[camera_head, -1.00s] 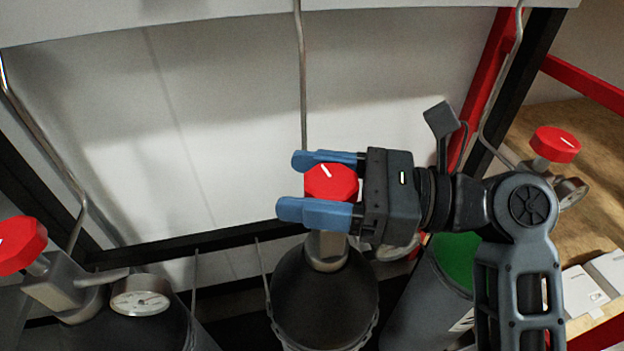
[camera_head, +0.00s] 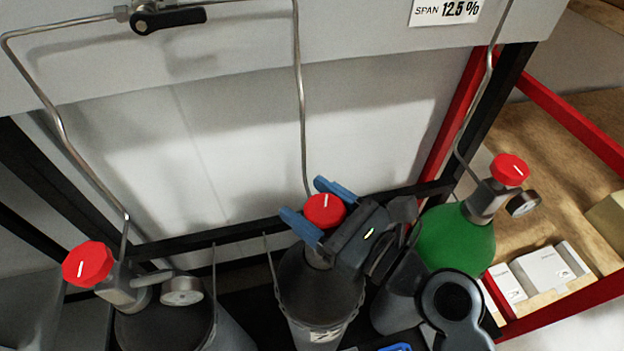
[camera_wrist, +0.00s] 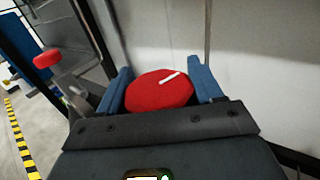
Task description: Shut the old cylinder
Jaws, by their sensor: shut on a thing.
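A dark grey cylinder (camera_head: 318,290) stands in the middle, with a red valve knob (camera_head: 325,209) with a white mark on top. My gripper (camera_head: 320,208) reaches in from the lower right, its two blue fingers on either side of this knob and shut on it. In the wrist view the red knob (camera_wrist: 160,91) sits between the blue fingers (camera_wrist: 161,90), its white mark pointing to the upper right. The gripper body hides part of the valve and neck. The frames do not show clearly which cylinder is the old one.
Another dark cylinder (camera_head: 160,328) with a red knob (camera_head: 88,264) and gauge (camera_head: 182,291) stands at left. A green-topped cylinder (camera_head: 455,240) with a red knob (camera_head: 510,169) stands at right. A thin metal pipe (camera_head: 301,100) comes down behind the middle knob.

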